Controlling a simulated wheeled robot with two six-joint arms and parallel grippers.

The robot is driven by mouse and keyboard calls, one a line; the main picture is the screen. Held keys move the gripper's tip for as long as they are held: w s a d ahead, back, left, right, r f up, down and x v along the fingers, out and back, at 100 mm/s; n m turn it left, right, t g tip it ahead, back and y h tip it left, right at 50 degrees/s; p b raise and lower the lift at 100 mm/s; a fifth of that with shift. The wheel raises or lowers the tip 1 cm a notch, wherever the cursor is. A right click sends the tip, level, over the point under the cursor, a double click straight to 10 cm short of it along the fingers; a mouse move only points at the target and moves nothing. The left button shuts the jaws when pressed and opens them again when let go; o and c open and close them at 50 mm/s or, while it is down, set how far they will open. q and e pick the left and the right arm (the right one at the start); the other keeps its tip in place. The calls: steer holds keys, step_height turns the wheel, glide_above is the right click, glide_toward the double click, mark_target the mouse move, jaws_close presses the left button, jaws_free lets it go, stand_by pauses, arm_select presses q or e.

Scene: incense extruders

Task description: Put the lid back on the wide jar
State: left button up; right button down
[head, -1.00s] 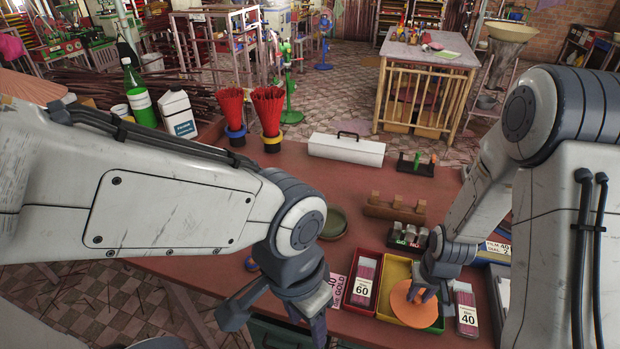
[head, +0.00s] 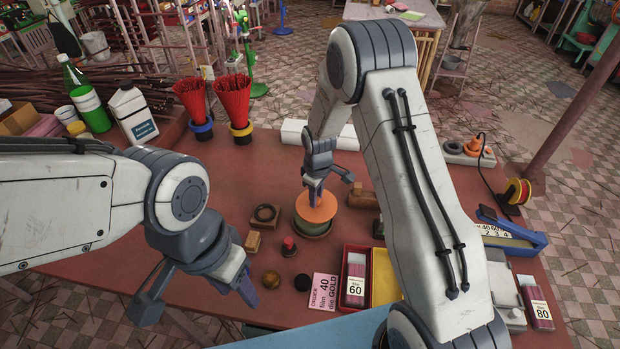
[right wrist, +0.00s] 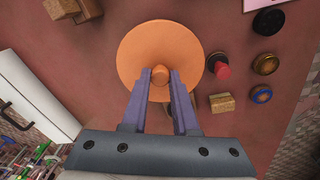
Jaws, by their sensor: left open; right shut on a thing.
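The orange lid (head: 318,211) is a flat disc with a small knob. My right gripper (head: 314,190) is shut on the knob; in the right wrist view the fingers (right wrist: 160,78) pinch it from both sides. The lid (right wrist: 135,50) is over the wide green jar (head: 312,231), whose near side shows below the lid's edge. I cannot tell whether the lid rests on the rim or is just above it. The jar is hidden under the lid in the right wrist view. My left gripper (head: 197,292) is open and empty at the table's left front.
Small wooden blocks (head: 252,241), a red-topped stamp-like piece (head: 289,246) and dark round pieces stand left of and in front of the jar. A red tray (head: 354,267) and a yellow tray (head: 385,275) are at right front.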

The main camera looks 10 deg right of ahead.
steer(key=shift+w+a+r+n, duration=0.25)
steer(key=shift+w+r+n, duration=0.35)
steer(key=shift+w+n, duration=0.3)
steer(key=shift+w+f, duration=0.1)
steer(key=shift+f, duration=0.05)
steer(key=shift+f+b, duration=2.15)
steer(key=shift+f, duration=0.9)
arm_select(q)
step_height(320, 180, down, 4)
steer(key=shift+r, duration=0.2)
steer(key=shift+r, duration=0.1)
arm_select(e)
steer(key=shift+a, duration=0.1)
steer(key=shift+s+f, duration=0.25)
steer(key=shift+f, duration=0.05)
steer(key=shift+c, duration=0.6)
jaws_free()
steer(key=shift+w, duration=0.1)
steer(key=shift+r, duration=0.1)
steer(key=shift+r, duration=0.1)
